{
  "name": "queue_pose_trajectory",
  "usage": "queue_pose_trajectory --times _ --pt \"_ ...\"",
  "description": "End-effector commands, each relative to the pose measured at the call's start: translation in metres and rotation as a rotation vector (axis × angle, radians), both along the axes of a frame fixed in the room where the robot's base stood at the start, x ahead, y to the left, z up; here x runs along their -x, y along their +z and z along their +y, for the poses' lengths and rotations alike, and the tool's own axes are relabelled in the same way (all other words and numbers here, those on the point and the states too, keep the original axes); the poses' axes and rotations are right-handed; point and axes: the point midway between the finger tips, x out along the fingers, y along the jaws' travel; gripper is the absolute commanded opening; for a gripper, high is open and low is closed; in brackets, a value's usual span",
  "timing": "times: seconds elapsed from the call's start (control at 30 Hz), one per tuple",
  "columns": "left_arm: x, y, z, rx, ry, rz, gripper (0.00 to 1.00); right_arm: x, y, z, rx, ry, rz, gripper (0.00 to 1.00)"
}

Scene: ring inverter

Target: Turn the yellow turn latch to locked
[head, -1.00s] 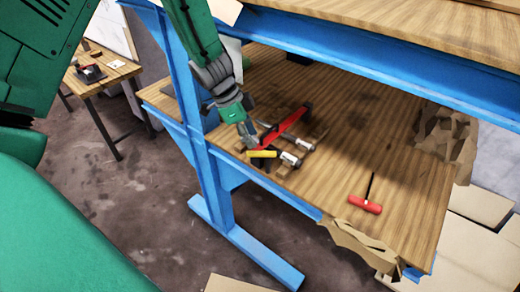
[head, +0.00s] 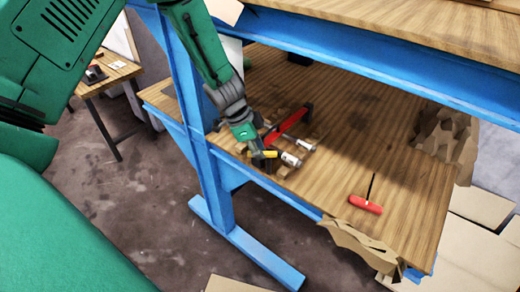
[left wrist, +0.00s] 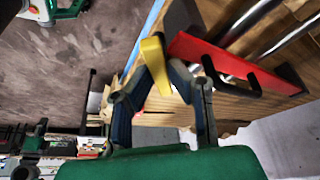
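The yellow turn latch (head: 271,154) is at the near end of a fixture on the lower wooden shelf, by its front edge. My left gripper (head: 262,163) is at the latch and hides its left part in the head view. In the left wrist view the yellow latch (left wrist: 154,62) lies between the two dark fingertips (left wrist: 160,76), which appear closed in on both its sides. A red bar (head: 289,122) with a black handle belongs to the fixture; it shows right beside the latch in the wrist view (left wrist: 222,62). My right gripper is out of view.
Metal cylinders (head: 291,159) lie right beside the latch. A red-handled tool (head: 366,204) lies on the shelf to the right. A blue frame post (head: 208,170) stands close left of my arm, and the upper board (head: 400,30) overhangs. The shelf's middle is clear.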

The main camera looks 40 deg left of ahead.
Motion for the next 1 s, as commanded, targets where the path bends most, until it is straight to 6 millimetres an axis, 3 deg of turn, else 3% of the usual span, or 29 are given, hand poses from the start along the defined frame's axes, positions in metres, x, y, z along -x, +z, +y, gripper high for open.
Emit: queue_pose_trajectory --times 0.17,0.4,0.6,0.9,0.93,0.97,1.0 --pt "-0.002 0.002 0.002 -0.007 -0.047 0.003 0.0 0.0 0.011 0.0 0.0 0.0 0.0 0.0" --pt "-0.01 0.004 0.005 -0.008 -0.281 -0.003 0.0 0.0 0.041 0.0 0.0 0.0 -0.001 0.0" --pt "-0.013 0.003 0.005 -0.004 -0.404 -0.007 0.0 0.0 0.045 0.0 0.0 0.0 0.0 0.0" --pt "-0.014 0.002 0.004 -0.001 -0.412 -0.01 0.0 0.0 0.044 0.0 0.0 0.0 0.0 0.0" --pt "-0.014 0.003 0.004 -0.001 -0.412 -0.01 0.22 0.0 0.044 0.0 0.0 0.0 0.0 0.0" --pt "-0.014 0.003 0.004 -0.001 -0.412 -0.011 0.32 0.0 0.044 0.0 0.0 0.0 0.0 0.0" --pt "-0.014 0.003 0.005 -0.002 -0.411 -0.01 0.34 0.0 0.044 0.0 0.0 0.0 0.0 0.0"
